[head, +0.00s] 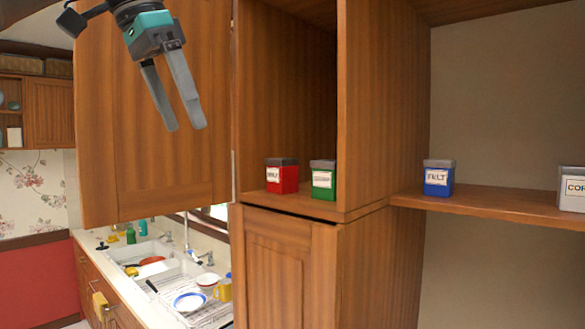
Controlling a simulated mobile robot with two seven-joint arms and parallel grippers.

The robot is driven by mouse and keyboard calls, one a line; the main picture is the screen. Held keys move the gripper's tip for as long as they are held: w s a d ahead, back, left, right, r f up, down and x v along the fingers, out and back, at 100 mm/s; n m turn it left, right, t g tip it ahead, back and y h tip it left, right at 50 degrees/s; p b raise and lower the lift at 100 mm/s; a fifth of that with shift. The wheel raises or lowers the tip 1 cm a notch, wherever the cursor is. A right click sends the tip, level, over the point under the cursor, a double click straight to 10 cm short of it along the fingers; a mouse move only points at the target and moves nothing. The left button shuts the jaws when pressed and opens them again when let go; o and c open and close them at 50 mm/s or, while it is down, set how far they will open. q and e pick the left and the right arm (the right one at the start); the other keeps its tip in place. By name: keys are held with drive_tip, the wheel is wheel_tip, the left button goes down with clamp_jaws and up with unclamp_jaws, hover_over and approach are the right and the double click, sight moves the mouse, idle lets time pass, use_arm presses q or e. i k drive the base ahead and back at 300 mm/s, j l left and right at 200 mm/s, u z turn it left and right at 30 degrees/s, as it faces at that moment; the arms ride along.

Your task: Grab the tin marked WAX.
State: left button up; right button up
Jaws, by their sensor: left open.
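Several square tins with grey lids and white labels stand on the shelves. The red tin (282,178) and the green tin (323,181) stand side by side in the open cupboard; their labels are too small to read surely. The blue tin (438,179) on the right shelf reads FELT. The white tin (572,190) is cut by the right edge and its label starts with COR. I cannot make out WAX on any label. My left gripper (184,126) is open and empty, pointing down in front of the cupboard door, up and left of the tins. My right gripper is not in view.
The open cupboard door (150,185) stands left of the red tin. An upright panel (382,100) parts the cupboard from the right shelf (490,201). A sink (150,258) with dishes lies at lower left. The shelf between the blue and white tins is clear.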

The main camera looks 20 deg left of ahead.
sight(282, 173)
drive_tip(key=i, duration=1)
